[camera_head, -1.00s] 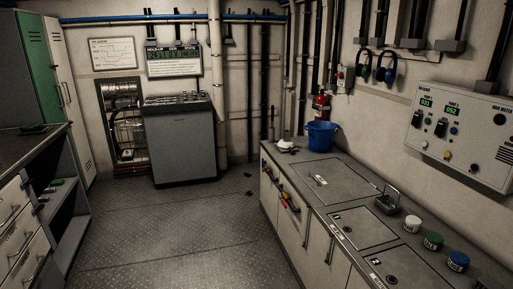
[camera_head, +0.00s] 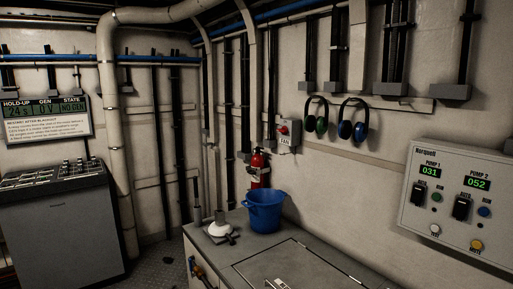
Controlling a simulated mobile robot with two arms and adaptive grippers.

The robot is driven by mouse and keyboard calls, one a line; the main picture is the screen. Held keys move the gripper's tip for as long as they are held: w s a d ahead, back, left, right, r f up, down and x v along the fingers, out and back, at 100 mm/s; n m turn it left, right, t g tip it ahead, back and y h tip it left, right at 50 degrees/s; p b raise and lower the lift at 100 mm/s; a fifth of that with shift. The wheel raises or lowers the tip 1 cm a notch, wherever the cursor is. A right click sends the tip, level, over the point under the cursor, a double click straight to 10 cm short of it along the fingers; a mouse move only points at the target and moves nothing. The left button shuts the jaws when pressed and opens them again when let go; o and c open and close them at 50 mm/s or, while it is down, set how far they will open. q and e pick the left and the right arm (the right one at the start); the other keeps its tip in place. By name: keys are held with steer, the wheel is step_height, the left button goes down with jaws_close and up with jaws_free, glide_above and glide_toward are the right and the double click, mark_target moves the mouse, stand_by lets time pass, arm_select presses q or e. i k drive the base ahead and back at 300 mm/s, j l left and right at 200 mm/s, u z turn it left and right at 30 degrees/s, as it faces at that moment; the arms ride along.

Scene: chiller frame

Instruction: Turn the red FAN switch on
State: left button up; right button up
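The FAN switch (camera_head: 284,131) is a small grey box with a red rotary knob, fixed on the right-hand wall near the corner. A small label reading FAN (camera_head: 284,142) sits on its lower part. It is left of the hanging ear defenders and above the fire extinguisher. The knob's exact setting is too small to tell. Neither of my grippers shows in the head view.
A grey counter (camera_head: 228,252) runs below the switch, with a blue bucket (camera_head: 265,212) and a plunger-like white tool (camera_head: 219,227) on it. A red fire extinguisher (camera_head: 258,167), ear defenders (camera_head: 353,130) and a pump panel (camera_head: 460,205) are on the wall. A console (camera_head: 60,225) stands left.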

mark_target(284, 130)
steer(key=i+j+z, duration=0.6)
steer(key=z, duration=0.25)
steer(key=i+j+z, duration=0.1)
steer(key=j+z, duration=0.5)
steer(key=z, duration=0.15)
steer(key=i, duration=0.05)
